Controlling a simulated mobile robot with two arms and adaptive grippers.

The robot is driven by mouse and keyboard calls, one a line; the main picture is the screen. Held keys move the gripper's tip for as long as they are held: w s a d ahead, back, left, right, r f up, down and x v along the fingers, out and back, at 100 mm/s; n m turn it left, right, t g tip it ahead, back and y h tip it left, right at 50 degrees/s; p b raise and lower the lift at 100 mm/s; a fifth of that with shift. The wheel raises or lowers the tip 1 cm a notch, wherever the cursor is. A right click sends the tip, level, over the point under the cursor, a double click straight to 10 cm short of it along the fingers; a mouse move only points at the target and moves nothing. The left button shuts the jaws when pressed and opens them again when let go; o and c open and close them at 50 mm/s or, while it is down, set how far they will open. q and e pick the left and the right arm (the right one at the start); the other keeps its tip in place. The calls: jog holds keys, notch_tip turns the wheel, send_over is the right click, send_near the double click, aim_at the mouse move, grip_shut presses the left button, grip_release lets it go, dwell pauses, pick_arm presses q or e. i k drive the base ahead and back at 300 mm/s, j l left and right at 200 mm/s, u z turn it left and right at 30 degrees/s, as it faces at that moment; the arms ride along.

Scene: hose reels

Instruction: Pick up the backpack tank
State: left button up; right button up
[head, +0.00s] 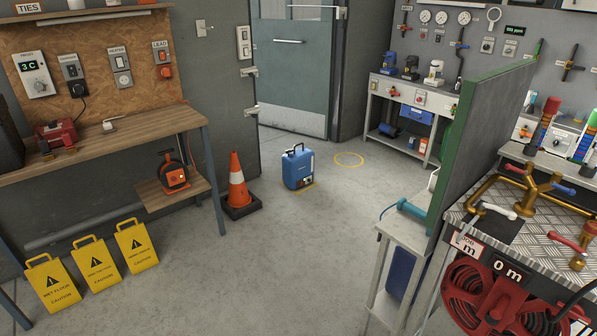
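A blue backpack tank (298,168) with a dark handle on top stands upright on the concrete floor near the middle of the head view. A few small coloured parts show low on its front. It stands beside the orange and white traffic cone, a short gap to the cone's right. Neither of my grippers shows in this view.
The traffic cone (238,185) stands in a black base. Yellow caution signs (92,263) line the lower left below a wooden bench (110,140). A grey side table (405,235) and red hose reel (500,300) stand right. The floor in front is clear.

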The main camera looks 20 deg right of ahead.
aim_at(297, 165)
jog(key=i+l+z, duration=0.1)
jog(key=i, duration=0.25)
jog(key=i+l, duration=0.15)
jog(key=i, duration=0.2)
jog(key=i+u, duration=0.15)
jog(key=i, duration=0.55)
jog(key=i+l+u, duration=0.15)
jog(key=i, duration=0.55)
jog(key=i+l+z, duration=0.15)
jog(key=i+z, duration=0.75)
jog(key=i+j+z, duration=0.25)
jog(key=i+z, duration=0.2)
jog(key=i+l+z, duration=0.2)
jog(key=i+z, duration=0.3)
jog(key=i, duration=0.2)
jog(key=i+z, duration=0.5)
jog(key=i, duration=0.15)
jog(key=i+l+u, duration=0.15)
jog(key=i+u, duration=0.3)
jog(key=i+l+u, duration=0.3)
jog(key=i+u, duration=0.15)
jog(key=i+l+u, duration=0.45)
